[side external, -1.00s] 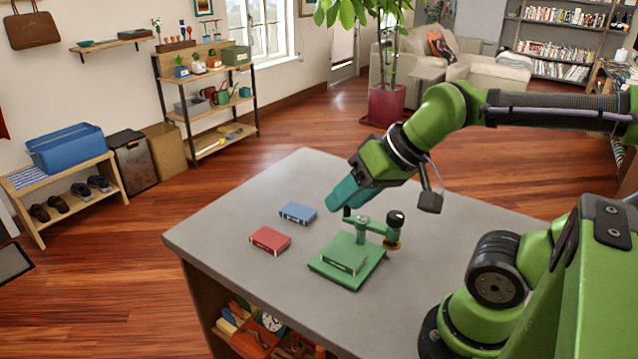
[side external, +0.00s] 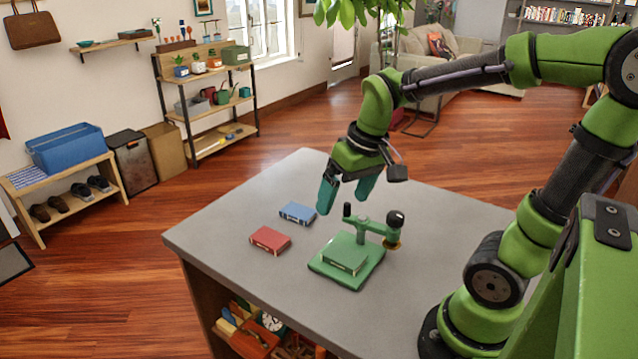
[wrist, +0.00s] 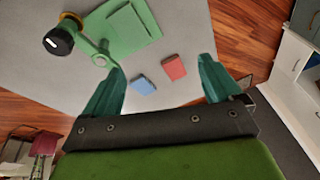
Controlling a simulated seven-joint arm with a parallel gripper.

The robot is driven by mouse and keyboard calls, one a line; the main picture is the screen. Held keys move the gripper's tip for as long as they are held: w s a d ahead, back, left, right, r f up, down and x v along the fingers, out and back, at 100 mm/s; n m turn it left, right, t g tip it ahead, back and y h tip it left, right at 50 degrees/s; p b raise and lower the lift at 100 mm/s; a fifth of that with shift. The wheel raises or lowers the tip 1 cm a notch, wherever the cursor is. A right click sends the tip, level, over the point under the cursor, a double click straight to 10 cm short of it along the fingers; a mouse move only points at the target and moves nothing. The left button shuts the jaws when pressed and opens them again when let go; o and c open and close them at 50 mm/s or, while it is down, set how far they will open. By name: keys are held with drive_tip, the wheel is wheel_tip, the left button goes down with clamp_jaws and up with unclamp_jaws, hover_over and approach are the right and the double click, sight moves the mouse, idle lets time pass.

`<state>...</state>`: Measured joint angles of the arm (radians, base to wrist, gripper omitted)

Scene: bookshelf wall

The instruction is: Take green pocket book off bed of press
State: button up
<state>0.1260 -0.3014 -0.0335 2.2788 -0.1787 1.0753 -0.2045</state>
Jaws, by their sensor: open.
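The green pocket book (side external: 345,254) lies flat on the green bed of the press (side external: 328,272). The press arm, with a black knob (side external: 395,219), rises behind the book on its far side. In the wrist view the book (wrist: 127,30) shows at the top, on the press bed (wrist: 152,24). My gripper (side external: 342,204) is open and empty, with teal fingers pointing down. It is in the air above the table, behind the press and book in the side view.
A blue book (side external: 298,213) and a red book (side external: 270,240) lie on the grey table (side external: 225,230) to the left of the press. The front left of the tabletop is clear. The press post and knob stand up close to the green book.

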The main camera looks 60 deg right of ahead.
drive_tip(key=w+d+f+n+g, duration=0.1)
drive_tip(key=d+n+g, duration=0.2)
drive_tip(key=d, duration=0.1)
hover_over(344, 255)
drive_tip(key=shift+h, duration=0.3)
drive_tip(key=f, duration=0.8)
drive_tip(key=s+f, duration=0.1)
drive_tip(key=f, duration=0.5)
drive_tip(key=w+f, duration=0.1)
drive_tip(key=f, duration=0.2)
drive_tip(key=shift+d, duration=0.1)
drive_tip(key=c, duration=1.2)
